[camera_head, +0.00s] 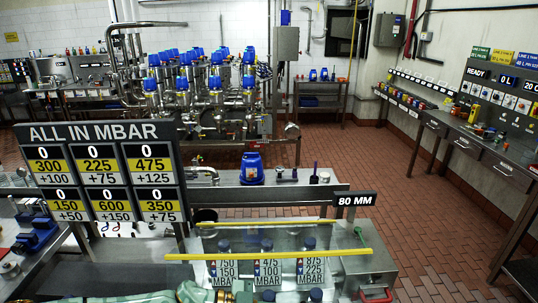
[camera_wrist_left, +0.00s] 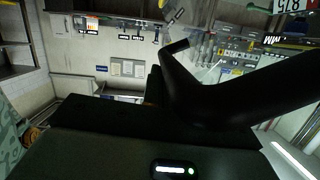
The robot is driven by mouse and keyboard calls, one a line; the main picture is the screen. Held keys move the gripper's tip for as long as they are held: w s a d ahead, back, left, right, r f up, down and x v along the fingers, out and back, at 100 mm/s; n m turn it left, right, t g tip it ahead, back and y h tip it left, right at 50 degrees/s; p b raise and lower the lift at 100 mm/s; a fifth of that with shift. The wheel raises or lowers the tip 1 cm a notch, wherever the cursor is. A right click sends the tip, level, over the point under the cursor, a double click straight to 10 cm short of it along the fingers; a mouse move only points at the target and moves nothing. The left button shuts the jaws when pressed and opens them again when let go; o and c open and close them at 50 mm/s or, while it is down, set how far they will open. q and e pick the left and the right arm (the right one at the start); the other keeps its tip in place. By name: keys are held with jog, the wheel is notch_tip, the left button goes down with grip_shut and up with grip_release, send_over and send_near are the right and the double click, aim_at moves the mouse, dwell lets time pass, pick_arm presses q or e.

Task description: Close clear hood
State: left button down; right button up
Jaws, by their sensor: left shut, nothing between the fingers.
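The clear hood (camera_head: 345,238) is a see-through cover with yellow edge strips on the bench in the middle front of the head view. Blue-capped bottles and pressure labels show through or beside it. I cannot tell its exact angle. My left arm's pale green link runs along the bottom edge of the head view, in front of the hood. The left gripper (camera_wrist_left: 185,90) shows as a dark shape close up in the wrist view, shut and empty. I see no contact with the hood. My right gripper is not in view.
A sign board (camera_head: 100,132) with numbered cards stands left of the hood. A blue-topped container (camera_head: 252,168) stands behind it. An "80 MM" sign (camera_head: 355,199) and a red handle (camera_head: 377,296) are at the right. Open brick floor (camera_head: 440,240) lies further right.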

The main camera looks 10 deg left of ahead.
pick_arm(q)
notch_tip(320, 180, down, 21)
jog(key=m+t+b, duration=0.2)
jog(key=m+b, duration=0.2)
jog(key=b, duration=1.1)
jog(key=shift+w+a+m, duration=0.15)
jog(key=shift+m, duration=0.25)
